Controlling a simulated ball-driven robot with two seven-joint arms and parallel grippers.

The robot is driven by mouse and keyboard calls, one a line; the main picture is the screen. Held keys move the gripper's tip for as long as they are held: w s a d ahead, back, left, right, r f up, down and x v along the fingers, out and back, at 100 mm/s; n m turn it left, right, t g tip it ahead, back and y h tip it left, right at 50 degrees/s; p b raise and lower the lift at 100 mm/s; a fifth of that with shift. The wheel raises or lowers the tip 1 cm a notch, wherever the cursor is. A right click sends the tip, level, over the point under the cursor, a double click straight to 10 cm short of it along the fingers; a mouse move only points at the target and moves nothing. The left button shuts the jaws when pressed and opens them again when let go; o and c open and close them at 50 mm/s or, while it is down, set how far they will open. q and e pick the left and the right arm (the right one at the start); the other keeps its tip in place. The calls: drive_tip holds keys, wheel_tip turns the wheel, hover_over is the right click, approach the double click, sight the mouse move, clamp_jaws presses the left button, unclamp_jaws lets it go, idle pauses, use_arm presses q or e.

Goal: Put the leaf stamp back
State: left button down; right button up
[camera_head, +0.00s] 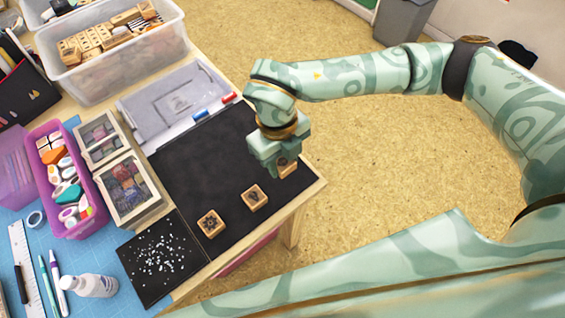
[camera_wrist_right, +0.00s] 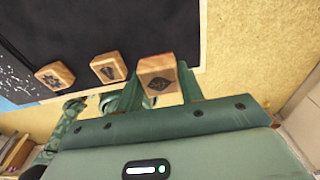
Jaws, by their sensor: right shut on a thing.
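My right gripper (camera_head: 280,166) is shut on a wooden stamp block, the leaf stamp (camera_head: 286,168), at the right edge of the black mat. In the right wrist view the leaf stamp (camera_wrist_right: 157,82) shows a dark leaf-like mark on its face, between the two green fingers. I cannot tell whether its base touches the mat. Two other wooden stamps stand on the mat in a slanting row: one with a dark mark (camera_head: 254,197) and one with a snowflake-like mark (camera_head: 210,223). My left gripper is out of view.
The black mat (camera_head: 195,165) has clear room behind the stamps. A speckled black sheet (camera_head: 160,262) lies at its near left. Inkpad boxes (camera_head: 133,190), a purple basket (camera_head: 97,222) and a clear bin of stamps (camera_head: 112,75) stand left and behind. The table edge (camera_head: 300,200) is close by.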

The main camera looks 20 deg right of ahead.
sight(283, 165)
drive_tip(key=shift+w+d+f, duration=0.2)
drive_tip(key=shift+w+f, duration=0.3)
drive_tip(key=shift+f, duration=0.15)
drive_tip(key=f, duration=0.1)
drive_tip(key=f+b, duration=0.2)
drive_tip(key=f, duration=0.1)
drive_tip(key=shift+w+d, duration=0.2)
drive_tip(key=shift+w, duration=0.1)
drive_tip(key=shift+r, duration=0.1)
drive_tip(key=o, duration=1)
drive_tip(key=r+p, duration=0.1)
drive_tip(key=r, duration=0.3)
drive_tip(key=w+r+p, duration=0.1)
drive_tip(key=r, duration=0.3)
drive_tip(key=r+p, duration=0.1)
drive_tip(key=r, duration=0.3)
drive_tip(key=shift+w+a+p, duration=0.15)
drive_tip(key=shift+a+p, duration=0.15)
drive_tip(key=shift+p, duration=0.05)
drive_tip(key=shift+f, duration=0.1)
